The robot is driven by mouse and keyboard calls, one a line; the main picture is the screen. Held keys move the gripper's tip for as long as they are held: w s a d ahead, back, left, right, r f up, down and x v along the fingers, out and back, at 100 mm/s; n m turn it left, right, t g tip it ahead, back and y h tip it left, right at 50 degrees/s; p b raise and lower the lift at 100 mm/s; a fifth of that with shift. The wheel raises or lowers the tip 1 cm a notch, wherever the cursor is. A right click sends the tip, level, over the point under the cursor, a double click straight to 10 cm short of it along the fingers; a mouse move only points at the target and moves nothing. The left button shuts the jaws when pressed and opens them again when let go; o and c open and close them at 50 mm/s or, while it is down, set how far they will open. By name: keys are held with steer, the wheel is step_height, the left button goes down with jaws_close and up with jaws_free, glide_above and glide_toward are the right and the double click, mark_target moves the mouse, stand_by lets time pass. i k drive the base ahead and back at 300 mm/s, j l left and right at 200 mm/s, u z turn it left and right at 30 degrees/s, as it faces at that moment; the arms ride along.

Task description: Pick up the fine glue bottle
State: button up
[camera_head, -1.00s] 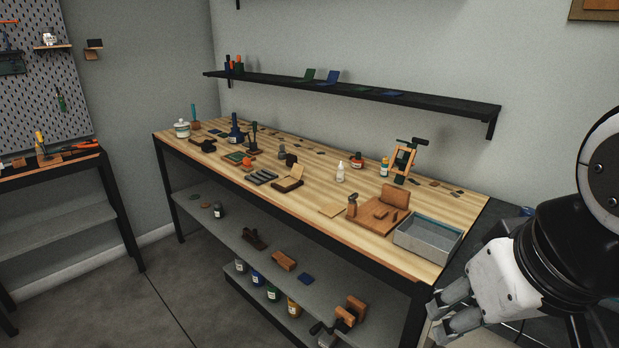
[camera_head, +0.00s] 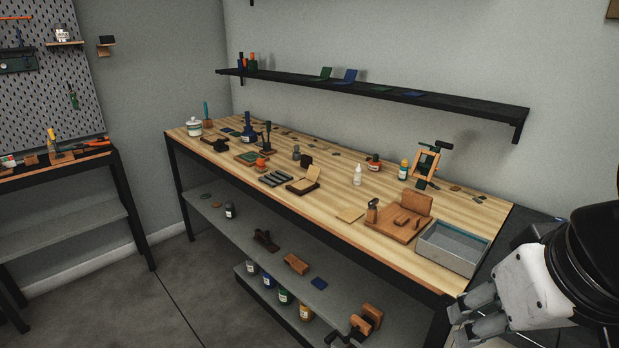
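A small white bottle with a narrow tip (camera_head: 357,175), which looks like the fine glue bottle, stands upright near the middle of the wooden workbench (camera_head: 325,205). My gripper (camera_head: 462,322) is at the lower right, in front of the bench's right end and well apart from the bottle. Its fingers point left and show a gap between them, with nothing seen held. The fingertips are small and partly in shadow.
A grey tray (camera_head: 452,248) and a wooden jig (camera_head: 402,222) stand at the bench's right end. A black wall shelf (camera_head: 420,96) runs above. Open floor lies at lower left.

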mark_target(357, 179)
steer(key=i+j+z, duration=0.1)
steer(key=z, duration=0.75)
steer(key=i+j+z, duration=0.1)
steer(key=j+z, duration=0.25)
steer(key=j, duration=0.25)
steer(key=j+z, duration=0.35)
steer(key=j, duration=0.25)
steer(key=j+z, duration=0.35)
steer(key=j, duration=0.25)
steer(key=k+j, duration=0.1)
steer(key=j, duration=0.9)
steer(key=k+j+z, duration=0.1)
steer(key=j, duration=0.4)
steer(key=k+j, duration=0.1)
steer(key=j, duration=0.4)
steer(key=k+j, duration=0.1)
steer(key=j, duration=0.4)
